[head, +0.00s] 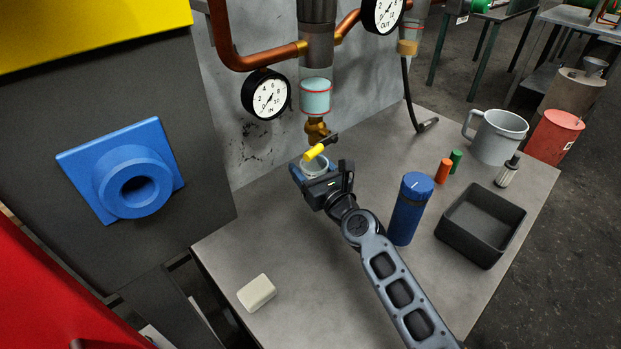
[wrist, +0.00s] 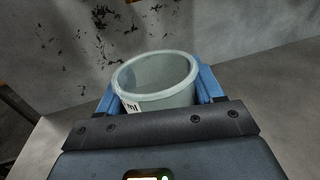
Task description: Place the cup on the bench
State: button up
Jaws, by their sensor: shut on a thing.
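The cup (wrist: 158,84) is a pale grey-green, translucent vessel with a small printed label. My gripper (head: 314,174) is shut on it, with a blue finger on each side of the cup in the wrist view (wrist: 157,92). In the head view the cup (head: 315,166) is upright, just below the brass tap with the yellow lever. The bench (head: 320,285) is a grey top beneath my arm. I cannot tell whether the cup's base touches the bench.
A blue bottle (head: 409,209) stands right of my gripper, near a black bin (head: 480,226). Orange (head: 443,171) and green (head: 456,161) cylinders, a grey mug (head: 499,137) and a white block (head: 257,292) are on the bench. The yellow lever (head: 316,151) overhangs the cup. The front middle is clear.

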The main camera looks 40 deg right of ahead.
jog(key=shift+f+b, duration=1.35)
jog(key=shift+f, duration=0.45)
jog(key=shift+f, duration=0.15)
jog(key=o, duration=1)
jog(key=shift+o, duration=0.2)
jog(key=b+v, duration=0.1)
jog(key=v, duration=1.1)
jog(key=shift+s+b, duration=0.1)
jog(key=shift+b, duration=0.25)
